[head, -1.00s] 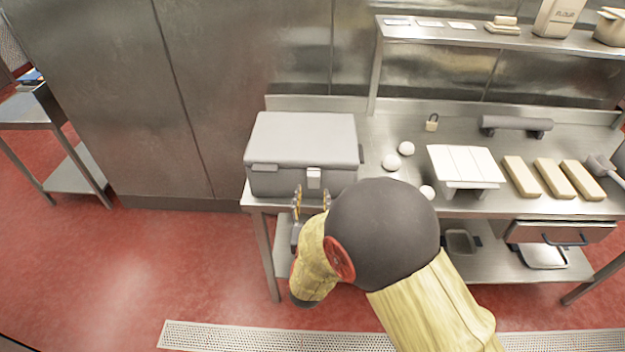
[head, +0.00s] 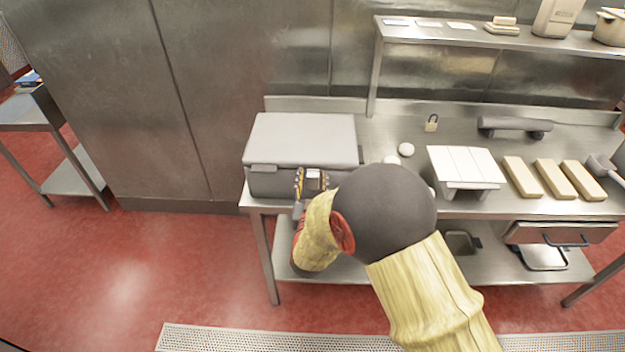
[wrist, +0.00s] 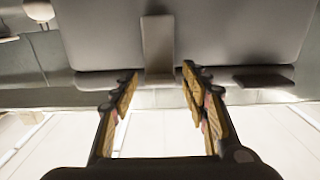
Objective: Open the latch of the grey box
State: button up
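The grey box (head: 303,138) stands closed on the left end of the steel table. Its front latch (head: 313,174) is a small light tab at the middle of the front, partly hidden by my gripper. My gripper (head: 312,180) is open at the box front, one finger to each side of the latch. In the wrist view the latch (wrist: 158,45) is an upright grey tab on the box (wrist: 235,35). My open gripper (wrist: 161,75) has its fingertips near the tab's lower end, with gaps showing on both sides. I cannot tell if a finger touches the box.
A darker tab (head: 263,168) is on the box's left front. Right of the box are a white dough ball (head: 406,149), a padlock (head: 431,123), a white slatted stand (head: 465,165) and several tan blocks (head: 521,176). An upper shelf (head: 470,36) runs along the back.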

grip_shut()
dwell(0.5)
